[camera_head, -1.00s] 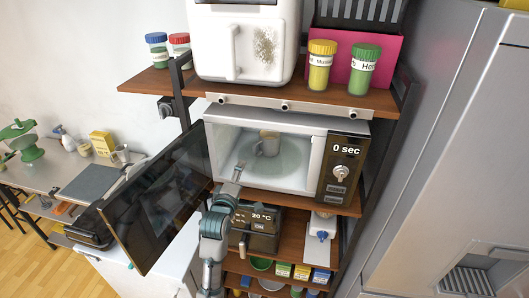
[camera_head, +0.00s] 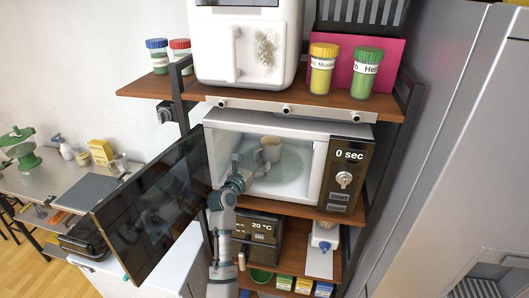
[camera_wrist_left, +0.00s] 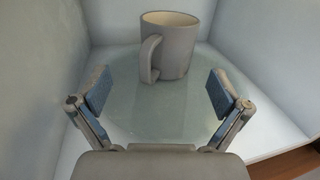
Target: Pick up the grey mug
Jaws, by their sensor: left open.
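The grey mug (camera_head: 270,150) stands upright on the glass turntable (camera_head: 284,172) inside the open microwave (camera_head: 341,135). In the left wrist view the mug (camera_wrist_left: 174,46) is ahead of my gripper, its handle facing me and slightly left. My left gripper (camera_head: 243,168) reaches into the front left of the microwave opening. In the left wrist view the gripper (camera_wrist_left: 160,92) is open, with its two fingers apart over the turntable and nothing between them. The mug is beyond the fingertips and not touched. My right gripper is not in view.
The microwave door (camera_head: 150,205) hangs open to the left, close to my left arm. The cavity walls are near both sides of the gripper. A toaster-like appliance (camera_head: 262,232) sits on the shelf below. Spice jars (camera_head: 322,70) stand on the shelf above.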

